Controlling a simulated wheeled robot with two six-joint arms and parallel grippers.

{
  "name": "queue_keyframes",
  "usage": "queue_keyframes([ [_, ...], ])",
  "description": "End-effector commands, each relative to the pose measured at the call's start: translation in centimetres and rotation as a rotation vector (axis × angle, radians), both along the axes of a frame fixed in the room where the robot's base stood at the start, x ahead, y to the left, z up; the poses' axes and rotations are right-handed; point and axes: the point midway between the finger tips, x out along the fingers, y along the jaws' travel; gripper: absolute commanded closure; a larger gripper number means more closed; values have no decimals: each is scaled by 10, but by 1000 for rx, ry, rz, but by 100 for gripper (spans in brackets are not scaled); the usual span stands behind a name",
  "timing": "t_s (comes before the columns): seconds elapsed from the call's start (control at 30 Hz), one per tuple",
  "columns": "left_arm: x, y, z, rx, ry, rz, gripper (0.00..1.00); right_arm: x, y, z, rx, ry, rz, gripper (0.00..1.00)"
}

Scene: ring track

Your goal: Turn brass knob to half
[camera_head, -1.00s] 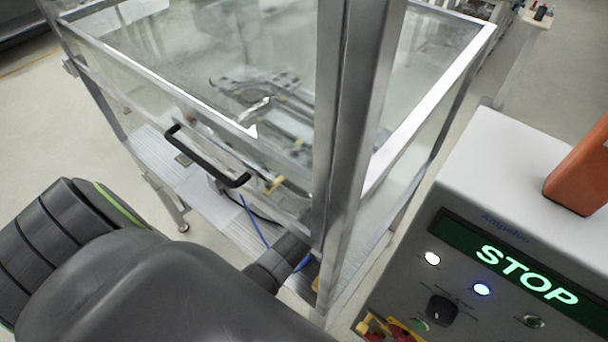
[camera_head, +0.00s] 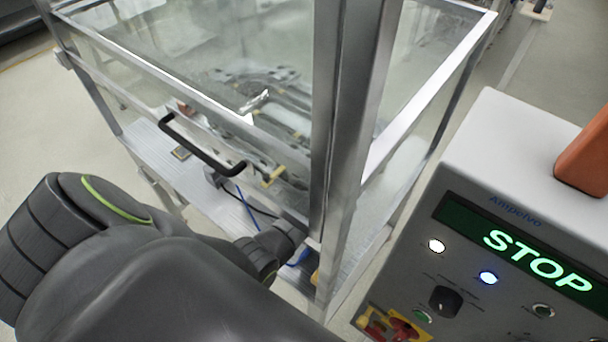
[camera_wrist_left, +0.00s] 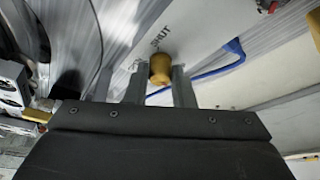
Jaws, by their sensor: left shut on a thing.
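The brass knob (camera_wrist_left: 160,68) is in the left wrist view, in front of a pale plate marked with dark letters, of which "SHUT" seems readable. My left gripper (camera_wrist_left: 159,84) has one finger on each side of the knob and is shut on it. The knob's angle cannot be told. In the head view my left arm comes in from the left, and its wrist ends low beside the metal post. The fingers and the knob are not clear there. My right gripper is in neither current view.
A glass-walled enclosure with a metal post (camera_head: 348,150) and black handle (camera_head: 200,148) stands ahead. At right is a control box (camera_head: 500,150) with a lit STOP display (camera_head: 537,260) and an orange object (camera_head: 588,155) on top. A blue hose (camera_wrist_left: 215,70) runs beside the knob.

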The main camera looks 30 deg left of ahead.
Motion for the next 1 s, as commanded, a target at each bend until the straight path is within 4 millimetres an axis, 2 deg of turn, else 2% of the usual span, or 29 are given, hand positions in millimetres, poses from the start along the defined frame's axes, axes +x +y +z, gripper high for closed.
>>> queue_keyframes([
  [0.4,1,0,0,-2,0,196,100,0,0,-3,0,0,0,78],
  [0.97,1,0,0,-2,-1,226,100,0,1,-4,1,0,0,78],
  [1.0,1,0,0,-2,0,225,75,0,1,-4,1,0,0,78],
])
